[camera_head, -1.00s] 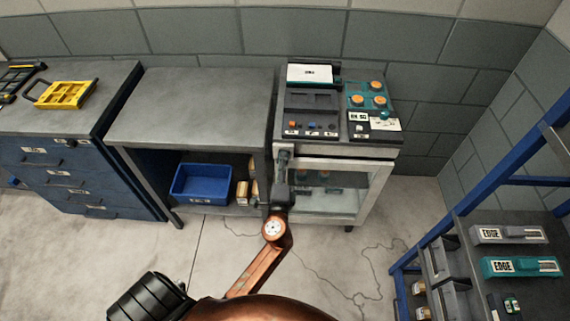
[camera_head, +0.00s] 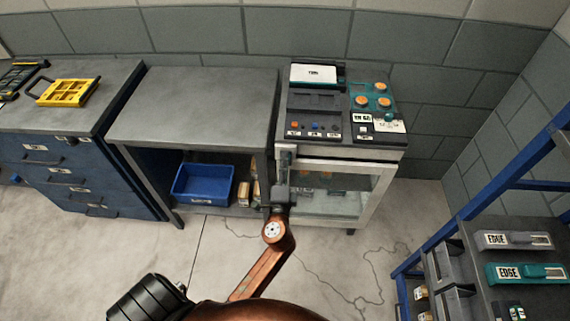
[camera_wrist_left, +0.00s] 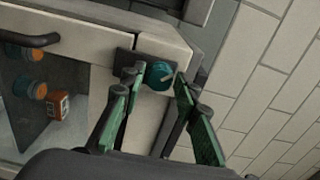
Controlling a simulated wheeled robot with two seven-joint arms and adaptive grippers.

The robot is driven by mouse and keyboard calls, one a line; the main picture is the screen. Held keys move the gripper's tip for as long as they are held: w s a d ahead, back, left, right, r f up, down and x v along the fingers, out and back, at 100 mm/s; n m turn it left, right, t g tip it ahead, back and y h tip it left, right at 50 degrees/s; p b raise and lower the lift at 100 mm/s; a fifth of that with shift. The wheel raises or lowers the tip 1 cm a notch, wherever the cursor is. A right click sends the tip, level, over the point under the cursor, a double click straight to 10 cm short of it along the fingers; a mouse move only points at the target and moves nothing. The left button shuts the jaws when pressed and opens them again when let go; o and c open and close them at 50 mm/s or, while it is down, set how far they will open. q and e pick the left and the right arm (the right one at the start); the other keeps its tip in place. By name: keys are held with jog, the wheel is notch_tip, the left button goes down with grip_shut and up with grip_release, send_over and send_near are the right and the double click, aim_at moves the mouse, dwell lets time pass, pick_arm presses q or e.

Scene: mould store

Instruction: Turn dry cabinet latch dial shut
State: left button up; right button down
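The dry cabinet (camera_head: 385,154) stands against the back wall, with a pale-framed glass door on its front. The teal latch dial (camera_wrist_left: 159,74) shows in the left wrist view on a dark plate at the corner of the door frame. A pale pointer line shows on its face, roughly sideways in that view. My right gripper is out of view.
A grey bench (camera_head: 195,100) with a blue bin (camera_head: 203,184) below stands left of the cabinet. A blue drawer unit (camera_head: 75,180) is farther left. A blue-framed rack (camera_head: 408,268) is at the right. Floor before the cabinet is clear.

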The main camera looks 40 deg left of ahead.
pick_arm(q)
jog(key=shift+o, duration=1.1)
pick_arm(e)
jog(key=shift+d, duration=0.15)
pick_arm(q)
jog(key=v, duration=0.7)
jog(key=shift+s, duration=0.2)
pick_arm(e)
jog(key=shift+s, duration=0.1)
pick_arm(q)
jog(key=shift+d+f, duration=0.1)
